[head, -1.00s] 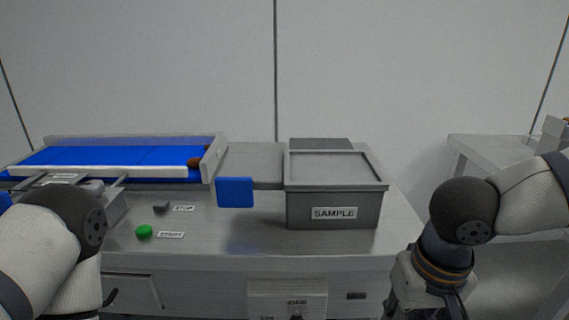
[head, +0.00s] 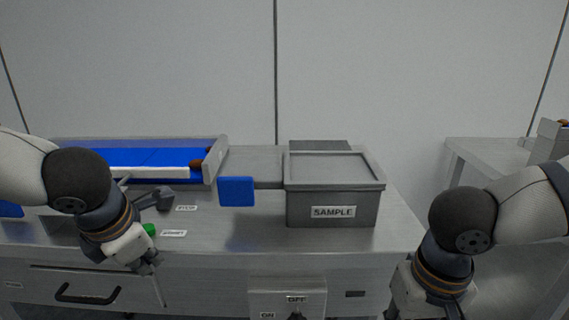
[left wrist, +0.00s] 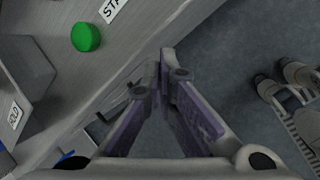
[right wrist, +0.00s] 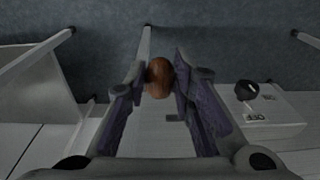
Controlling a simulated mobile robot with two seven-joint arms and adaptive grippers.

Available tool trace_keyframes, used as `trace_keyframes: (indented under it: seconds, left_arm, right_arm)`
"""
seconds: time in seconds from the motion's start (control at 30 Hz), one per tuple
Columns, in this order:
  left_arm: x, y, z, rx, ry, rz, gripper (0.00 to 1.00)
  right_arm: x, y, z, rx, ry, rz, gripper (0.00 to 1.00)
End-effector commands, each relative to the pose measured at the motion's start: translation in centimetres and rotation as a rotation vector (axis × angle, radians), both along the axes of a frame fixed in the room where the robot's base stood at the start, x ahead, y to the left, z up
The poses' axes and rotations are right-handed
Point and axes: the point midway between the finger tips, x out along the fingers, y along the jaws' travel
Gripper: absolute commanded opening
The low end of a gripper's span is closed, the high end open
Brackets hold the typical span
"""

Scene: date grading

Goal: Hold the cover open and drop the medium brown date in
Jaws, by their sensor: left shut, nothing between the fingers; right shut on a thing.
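The grey SAMPLE box (head: 305,208) stands on the steel bench, and its flat cover (head: 330,166) lies closed on top. A blue square tab (head: 236,191) sits just left of the box. My right gripper (right wrist: 160,78) is shut on a brown date (right wrist: 159,77), held between its fingertips. In the head view my right gripper is low at the right, its fingers cut off by the frame, and the date is hidden. My left gripper (head: 155,278) is shut and empty, pointing down by the bench's front edge, left of the box; its fingers show in the left wrist view (left wrist: 166,72).
A blue conveyor (head: 150,157) with a brown date (head: 196,164) at its end lies at the back left. A green button (head: 150,229) is close to my left gripper. An ON/OFF switch panel (head: 290,298) is on the bench front. A side table (head: 485,150) stands at the right.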

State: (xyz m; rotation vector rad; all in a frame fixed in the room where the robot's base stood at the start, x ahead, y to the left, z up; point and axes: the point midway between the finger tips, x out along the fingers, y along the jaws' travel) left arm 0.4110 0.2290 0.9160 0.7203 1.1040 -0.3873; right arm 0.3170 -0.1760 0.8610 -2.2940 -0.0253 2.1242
Motion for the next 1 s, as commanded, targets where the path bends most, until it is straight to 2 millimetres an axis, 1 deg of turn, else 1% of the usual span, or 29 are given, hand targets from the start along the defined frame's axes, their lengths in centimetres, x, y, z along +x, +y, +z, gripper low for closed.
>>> trace_keyframes:
  seconds: [0.03,0.07,0.1,0.17,0.2,0.3,0.4,0.5,0.57,0.67,1.0]
  left_arm:
    - [1.0,-0.8,2.4,-0.063,-0.029,0.080,0.00]
    - [1.5,-1.4,3.8,-0.091,-0.044,0.132,0.00]
    - [2.4,-2.4,5.6,-0.117,-0.067,0.196,0.00]
    - [3.5,-4.2,8.2,-0.159,-0.099,0.291,0.00]
    - [4.0,-5.5,9.9,-0.193,-0.116,0.351,0.00]
    - [4.4,-8.8,13.7,-0.283,-0.140,0.484,0.00]
    - [4.2,-11.4,16.4,-0.356,-0.145,0.578,0.00]
    - [3.8,-13.1,17.8,-0.401,-0.141,0.633,0.00]
    - [3.7,-13.5,18.1,-0.413,-0.138,0.650,0.00]
    - [3.9,-13.7,17.5,-0.419,-0.134,0.658,0.00]
    - [6.2,-13.6,11.8,-0.415,-0.134,0.656,0.00]
  right_arm:
    - [0.0,0.0,-0.1,0.000,0.002,0.000,0.10]
    - [0.0,0.0,-0.1,0.000,0.003,0.000,0.10]
    - [0.0,0.0,-0.1,0.000,0.003,0.000,0.10]
    - [0.0,0.0,-0.1,0.000,0.003,0.000,0.10]
    - [0.0,0.0,-0.2,0.000,0.003,0.000,0.10]
    - [0.0,0.0,-0.2,0.000,0.004,0.000,0.10]
    - [0.0,0.0,-0.2,0.000,0.004,0.000,0.10]
    - [0.0,0.0,-0.2,0.000,0.004,0.000,0.10]
    - [0.0,0.0,-0.2,0.000,0.004,0.000,0.10]
    - [0.0,0.0,-0.2,0.000,0.004,0.000,0.10]
    - [0.0,0.0,-0.2,0.000,0.004,0.000,0.10]
